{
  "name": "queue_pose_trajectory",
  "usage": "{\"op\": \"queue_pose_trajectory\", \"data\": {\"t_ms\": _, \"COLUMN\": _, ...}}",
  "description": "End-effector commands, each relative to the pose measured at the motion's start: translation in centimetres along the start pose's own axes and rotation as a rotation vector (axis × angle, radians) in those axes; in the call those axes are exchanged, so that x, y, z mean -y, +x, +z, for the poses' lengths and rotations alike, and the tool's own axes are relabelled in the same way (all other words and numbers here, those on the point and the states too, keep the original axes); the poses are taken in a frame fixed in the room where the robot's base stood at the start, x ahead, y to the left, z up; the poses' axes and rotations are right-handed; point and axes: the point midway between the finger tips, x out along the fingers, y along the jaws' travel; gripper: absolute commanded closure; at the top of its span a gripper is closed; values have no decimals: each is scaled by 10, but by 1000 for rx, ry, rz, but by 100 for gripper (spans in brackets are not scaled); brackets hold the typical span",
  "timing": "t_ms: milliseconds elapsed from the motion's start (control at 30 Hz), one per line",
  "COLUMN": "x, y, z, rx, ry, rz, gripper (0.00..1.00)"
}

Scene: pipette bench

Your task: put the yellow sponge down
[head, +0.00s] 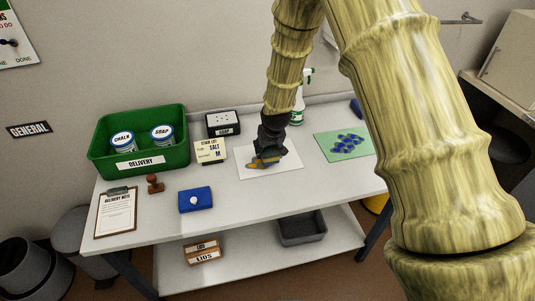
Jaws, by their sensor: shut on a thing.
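My gripper (262,157) reaches down over a white sheet (283,167) in the middle of the bench. It is shut on the yellow sponge (257,164), of which a small yellow-orange part shows below and left of the fingers. The rest of the sponge is hidden by the gripper. The sponge is low over the sheet; I cannot tell whether it touches it.
A green delivery crate (139,160) with two jars stands at the left. A black box (223,123), a label card (210,150), a stamp (154,184), a blue box (195,199) and a clipboard (116,212) lie nearby. A green mat (331,154) with blue pieces lies right.

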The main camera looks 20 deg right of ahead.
Motion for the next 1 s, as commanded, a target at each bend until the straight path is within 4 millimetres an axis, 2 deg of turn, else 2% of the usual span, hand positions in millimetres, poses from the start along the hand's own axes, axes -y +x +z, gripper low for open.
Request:
{"op": "queue_pose_trajectory", "data": {"t_ms": 300, "x": -5, "y": 23, "z": 16, "rx": 1, "ry": 2, "rz": -6, "gripper": 74}}
{"op": "queue_pose_trajectory", "data": {"t_ms": 967, "x": -2, "y": 35, "z": 19, "rx": 2, "ry": 1, "rz": -3, "gripper": 73}}
{"op": "queue_pose_trajectory", "data": {"t_ms": 1000, "x": -2, "y": 35, "z": 19, "rx": 2, "ry": 1, "rz": -3, "gripper": 45}}
